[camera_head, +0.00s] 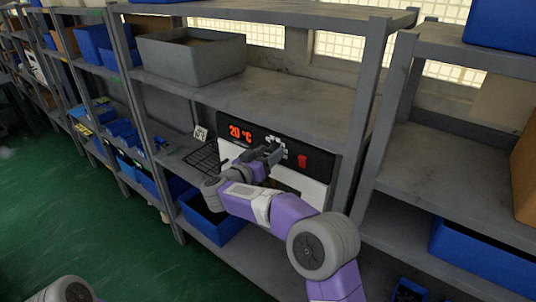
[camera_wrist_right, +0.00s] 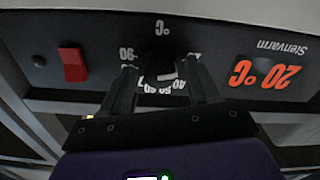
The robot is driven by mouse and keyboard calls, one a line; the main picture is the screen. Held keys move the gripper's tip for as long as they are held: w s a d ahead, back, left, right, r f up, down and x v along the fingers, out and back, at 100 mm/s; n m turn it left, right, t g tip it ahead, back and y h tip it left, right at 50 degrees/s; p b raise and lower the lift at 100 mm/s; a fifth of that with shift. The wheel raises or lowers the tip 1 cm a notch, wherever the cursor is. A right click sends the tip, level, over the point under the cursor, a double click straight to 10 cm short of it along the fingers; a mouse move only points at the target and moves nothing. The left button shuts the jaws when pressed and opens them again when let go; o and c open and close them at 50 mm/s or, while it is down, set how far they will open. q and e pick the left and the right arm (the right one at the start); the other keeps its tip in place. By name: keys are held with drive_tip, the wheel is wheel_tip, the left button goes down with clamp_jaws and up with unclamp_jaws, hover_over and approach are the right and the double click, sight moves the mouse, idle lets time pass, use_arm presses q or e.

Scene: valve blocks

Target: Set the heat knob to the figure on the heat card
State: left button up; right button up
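The heater panel (camera_head: 262,143) is black and its display (camera_head: 240,133) shows 20 °C in red; the display also shows upside down in the right wrist view (camera_wrist_right: 266,75). The dark heat knob (camera_wrist_right: 163,62) sits inside a ring of white figures. In the head view my right gripper hides it. My right gripper (camera_head: 272,153) is at the panel, its two fingers apart on either side of the knob (camera_wrist_right: 162,72); contact cannot be made out. A small white card (camera_head: 200,133) stands on the shelf left of the panel, its figure too small to read surely. My left gripper is out of view.
A red switch (camera_head: 302,161) is right of the knob, also in the wrist view (camera_wrist_right: 73,65). A black wire rack (camera_head: 205,157) lies left of the heater. A grey bin (camera_head: 190,58) stands on the shelf above. Shelf posts (camera_head: 362,115) flank the bay.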

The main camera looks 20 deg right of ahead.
drive_tip(key=c, duration=0.9)
drive_tip(key=shift+c, duration=0.2)
drive_tip(key=shift+m, duration=0.3)
drive_tip(key=m+b, duration=0.1)
drive_tip(key=m, duration=0.2)
drive_tip(key=shift+m, duration=0.3)
drive_tip(key=m+b, duration=0.6)
drive_tip(key=m, duration=0.4)
drive_tip(key=m+b, duration=0.6)
drive_tip(key=m, duration=0.5)
drive_tip(key=m+b, duration=0.6)
drive_tip(key=m, duration=0.4)
drive_tip(key=shift+f, duration=0.35)
drive_tip(key=shift+m, duration=0.4)
